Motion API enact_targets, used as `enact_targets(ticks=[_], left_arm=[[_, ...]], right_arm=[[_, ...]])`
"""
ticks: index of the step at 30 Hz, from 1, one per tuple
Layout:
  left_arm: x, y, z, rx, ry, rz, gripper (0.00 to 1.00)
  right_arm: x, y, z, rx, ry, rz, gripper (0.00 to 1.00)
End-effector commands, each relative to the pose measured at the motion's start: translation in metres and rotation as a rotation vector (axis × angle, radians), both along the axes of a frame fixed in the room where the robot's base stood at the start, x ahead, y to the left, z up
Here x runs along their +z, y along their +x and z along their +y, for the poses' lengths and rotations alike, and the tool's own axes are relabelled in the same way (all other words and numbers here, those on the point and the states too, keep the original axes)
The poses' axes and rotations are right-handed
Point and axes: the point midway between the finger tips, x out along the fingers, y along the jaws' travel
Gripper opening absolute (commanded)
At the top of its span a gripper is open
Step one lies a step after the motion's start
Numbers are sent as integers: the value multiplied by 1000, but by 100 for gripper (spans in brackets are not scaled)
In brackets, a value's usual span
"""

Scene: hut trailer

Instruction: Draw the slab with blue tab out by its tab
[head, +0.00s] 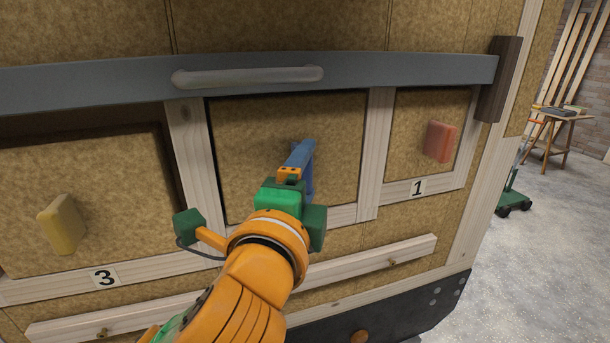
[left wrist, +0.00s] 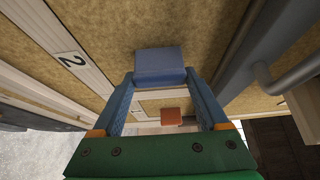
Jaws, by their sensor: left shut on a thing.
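The slab with the blue tab (head: 245,130) is the brown speckled panel in the middle bay of the wooden frame, in the head view. In the left wrist view its blue tab (left wrist: 160,64) stands out from the panel between my fingertips. My left gripper (head: 300,156) is at the slab's front and shut on the blue tab. In the left wrist view my left gripper (left wrist: 160,80) has one finger on each side of the tab. In the head view, gripper and fingers hide most of the tab. My right gripper is not in view.
A slab with a yellow tab (head: 63,224) is at left above label 3; one with a red tab (head: 440,142) is at right above label 1. A grey bar (head: 400,68) with a handle (head: 248,76) crosses above the bays. A wooden rail (head: 400,254) runs below.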

Motion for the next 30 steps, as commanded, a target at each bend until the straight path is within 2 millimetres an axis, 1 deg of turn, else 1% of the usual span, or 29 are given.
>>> enact_targets(ticks=[11,30], left_arm=[[3,-1,0,2,-1,-2,12],[3,-36,-12,1,0,-2,12]], right_arm=[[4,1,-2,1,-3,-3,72],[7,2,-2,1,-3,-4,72]])
